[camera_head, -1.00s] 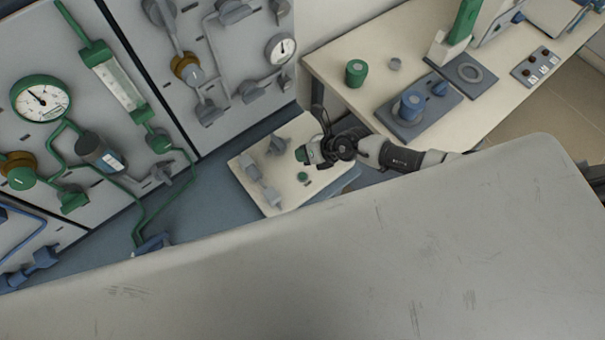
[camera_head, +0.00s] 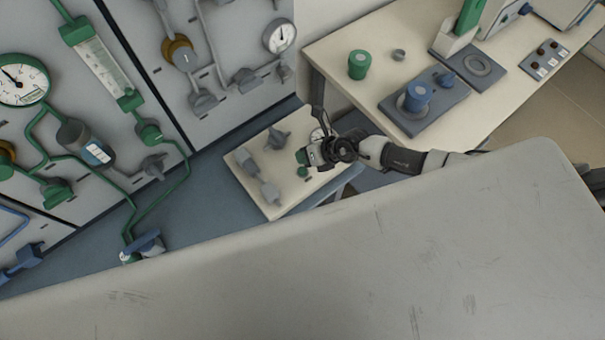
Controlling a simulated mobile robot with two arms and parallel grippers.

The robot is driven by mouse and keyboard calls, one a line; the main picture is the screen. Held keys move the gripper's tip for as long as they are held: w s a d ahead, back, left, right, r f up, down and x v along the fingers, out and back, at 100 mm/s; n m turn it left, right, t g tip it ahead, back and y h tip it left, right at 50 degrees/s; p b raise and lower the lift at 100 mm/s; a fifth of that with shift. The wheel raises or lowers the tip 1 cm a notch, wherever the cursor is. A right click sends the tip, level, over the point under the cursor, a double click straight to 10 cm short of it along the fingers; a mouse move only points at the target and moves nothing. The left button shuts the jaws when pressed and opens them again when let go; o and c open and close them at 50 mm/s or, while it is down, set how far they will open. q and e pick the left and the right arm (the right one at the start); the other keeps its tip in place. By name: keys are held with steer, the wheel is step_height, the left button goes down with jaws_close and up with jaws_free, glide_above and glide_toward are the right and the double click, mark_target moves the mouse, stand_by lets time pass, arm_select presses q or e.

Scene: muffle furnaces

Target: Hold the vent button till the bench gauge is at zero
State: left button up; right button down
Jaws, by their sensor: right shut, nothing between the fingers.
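A low bench (camera_head: 240,168) with a pale top stands in the middle of the camera_head view, with grey fittings on it. A small green button (camera_head: 302,171) shows on its top, partly covered by my right gripper. A small round white gauge (camera_head: 317,135) shows behind the gripper. It is partly hidden and its needle is too small to read. My right gripper (camera_head: 303,158) comes in from the right and is shut and empty. Its tip is right at the green button; I cannot tell whether it presses it. My left gripper is not in view.
Wall panels with pipes, valves, a large gauge (camera_head: 22,80) and a smaller gauge (camera_head: 280,37) stand at left. A pale table (camera_head: 345,40) at right holds a green pot (camera_head: 358,64) and a blue-topped pot (camera_head: 418,96). A scuffed grey surface fills the foreground.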

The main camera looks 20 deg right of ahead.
mark_target(304, 169)
step_height(304, 169, down, 4)
steer(key=shift+r+b, duration=0.2)
steer(key=shift+b, duration=0.85)
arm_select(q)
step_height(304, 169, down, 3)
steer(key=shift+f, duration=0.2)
arm_select(e)
steer(key=shift+f, duration=0.1)
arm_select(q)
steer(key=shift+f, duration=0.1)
arm_select(e)
steer(key=shift+f, duration=0.15)
stand_by(0.4)
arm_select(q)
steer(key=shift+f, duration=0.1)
arm_select(e)
steer(key=shift+f, duration=0.3)
